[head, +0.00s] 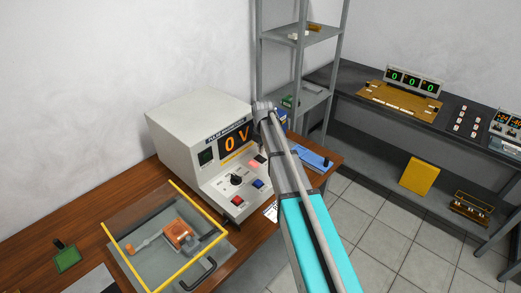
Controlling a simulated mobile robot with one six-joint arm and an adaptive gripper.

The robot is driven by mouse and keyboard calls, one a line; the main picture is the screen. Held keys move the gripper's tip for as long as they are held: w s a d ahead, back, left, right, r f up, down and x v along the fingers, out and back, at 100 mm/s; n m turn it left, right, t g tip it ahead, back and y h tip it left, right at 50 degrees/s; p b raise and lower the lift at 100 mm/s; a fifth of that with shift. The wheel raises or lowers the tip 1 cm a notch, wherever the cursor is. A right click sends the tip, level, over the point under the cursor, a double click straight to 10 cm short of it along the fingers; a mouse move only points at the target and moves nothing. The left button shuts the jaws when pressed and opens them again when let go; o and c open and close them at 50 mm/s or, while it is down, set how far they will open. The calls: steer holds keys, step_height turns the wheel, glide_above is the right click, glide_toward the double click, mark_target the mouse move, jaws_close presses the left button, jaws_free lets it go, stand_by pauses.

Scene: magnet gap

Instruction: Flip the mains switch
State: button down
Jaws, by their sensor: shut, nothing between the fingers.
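The pale grey pulse generator (180,125) stands on the wooden bench and its display (236,140) reads 0 V in orange. A small dark switch-like part (206,156) with a greenish tint sits at the left of its front; I cannot read a label to confirm it is the mains switch. The sloping panel below has a dark knob or lever (236,180), a red button (237,200), a blue button (258,183) and a pinkish-red lit patch (257,163). My arm reaches up past the right side of the generator. I cannot make out my gripper's fingers.
A clear case (140,255) with yellow edges and a copper-coloured part stands in front of the generator. A green block (67,258) lies at left. A grey shelf rack (300,62) stands behind. A dark bench (355,80) with instruments runs along the right.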

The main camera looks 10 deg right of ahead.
step_height(320, 180, up, 11)
steer(key=s+d+p, duration=0.1)
steer(key=p, duration=0.9)
steer(key=shift+s, duration=0.3)
steer(key=shift+d, duration=0.1)
steer(key=s+a+f+m, duration=0.1)
steer(key=s+a+m, duration=0.1)
steer(key=s+m, duration=2.3)
steer(key=shift+s+b, duration=0.35)
steer(key=shift+s, duration=0.4)
